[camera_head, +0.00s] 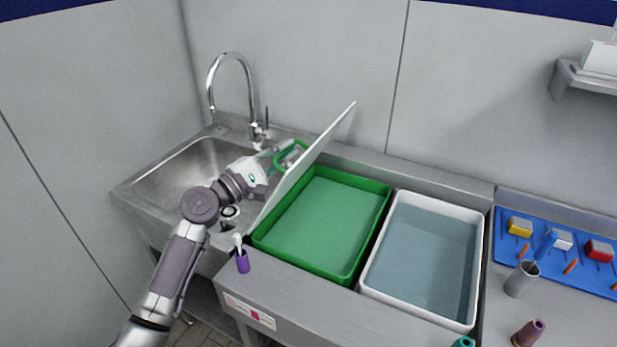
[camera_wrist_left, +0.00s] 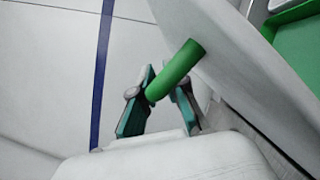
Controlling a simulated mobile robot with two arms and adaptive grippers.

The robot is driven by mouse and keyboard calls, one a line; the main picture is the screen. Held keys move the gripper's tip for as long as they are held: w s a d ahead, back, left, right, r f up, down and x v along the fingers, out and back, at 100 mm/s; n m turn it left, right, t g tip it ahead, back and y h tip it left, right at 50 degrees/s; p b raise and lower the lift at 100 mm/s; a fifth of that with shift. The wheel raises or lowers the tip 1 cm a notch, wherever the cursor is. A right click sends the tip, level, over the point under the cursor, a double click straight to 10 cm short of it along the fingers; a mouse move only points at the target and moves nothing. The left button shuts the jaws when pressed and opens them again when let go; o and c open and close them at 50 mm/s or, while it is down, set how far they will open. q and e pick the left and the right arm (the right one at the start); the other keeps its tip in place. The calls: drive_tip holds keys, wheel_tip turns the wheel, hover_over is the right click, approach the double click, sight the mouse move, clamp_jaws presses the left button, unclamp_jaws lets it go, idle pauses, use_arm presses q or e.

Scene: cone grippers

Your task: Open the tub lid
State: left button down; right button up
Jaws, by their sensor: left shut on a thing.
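The green tub (camera_head: 262,240) stands on the counter, with its flat light-green inside showing. Its pale lid (camera_head: 318,142) is tilted up steeply along the tub's left side, leaning to the right at its top. A green handle (camera_head: 281,160) sits on the lid's outer, left face. My left gripper (camera_head: 284,158) is at that handle, on the sink side of the lid. In the left wrist view my left gripper's teal fingers (camera_wrist_left: 160,100) are closed around the green handle (camera_wrist_left: 177,68), beside the lid (camera_wrist_left: 230,60). My right gripper does not show.
A steel sink (camera_head: 165,185) with a tall faucet (camera_head: 248,95) is at the left. A white tub (camera_head: 474,265) stands right of the green one. A blue mat (camera_head: 512,218) with coloured blocks lies farther right.

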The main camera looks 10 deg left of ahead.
use_arm(q)
drive_tip(key=w+a+n+t+y+b, duration=0.1)
drive_tip(key=w+a+n+t+b, duration=0.1)
drive_tip(key=a+n, duration=0.4)
drive_tip(key=shift+w+a+r+n+t+b, duration=0.4)
drive_tip(key=shift+w+a+b, duration=0.3)
drive_tip(key=shift+a, duration=1.65)
drive_tip(key=c, duration=1.2)
unclamp_jaws()
drive_tip(key=v, duration=1.2)
